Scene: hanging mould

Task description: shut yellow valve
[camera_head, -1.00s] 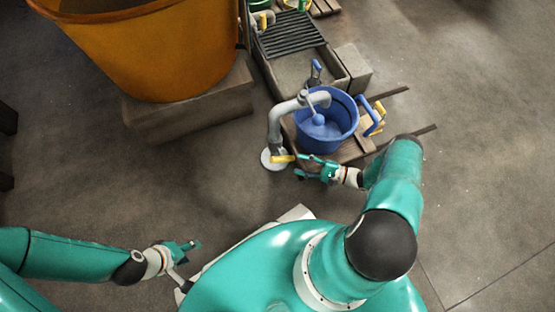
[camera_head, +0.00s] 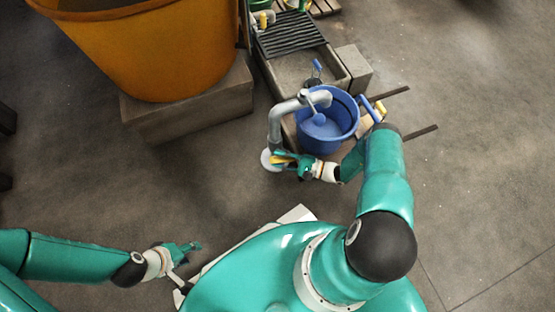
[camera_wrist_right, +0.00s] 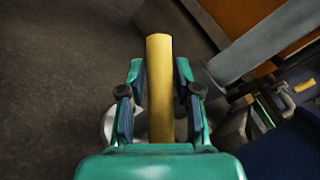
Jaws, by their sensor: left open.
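The yellow valve handle (camera_head: 281,158) sits low on the grey pipe (camera_head: 275,130) that bends over the blue bucket. It also shows in the right wrist view as a yellow bar (camera_wrist_right: 159,75). My right gripper (camera_head: 287,161) is at the handle. In the wrist view its open fingers (camera_wrist_right: 160,95) stand on both sides of the bar, with a gap on each side. My left gripper (camera_head: 190,248) is open and empty at lower left, far from the valve.
The blue bucket (camera_head: 343,132) stands under the pipe's outlet, close to my right forearm. A white disc (camera_head: 267,160) is below the pipe. A large orange tub (camera_head: 150,55) stands on a block (camera_head: 185,112) at upper left. The floor between is clear.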

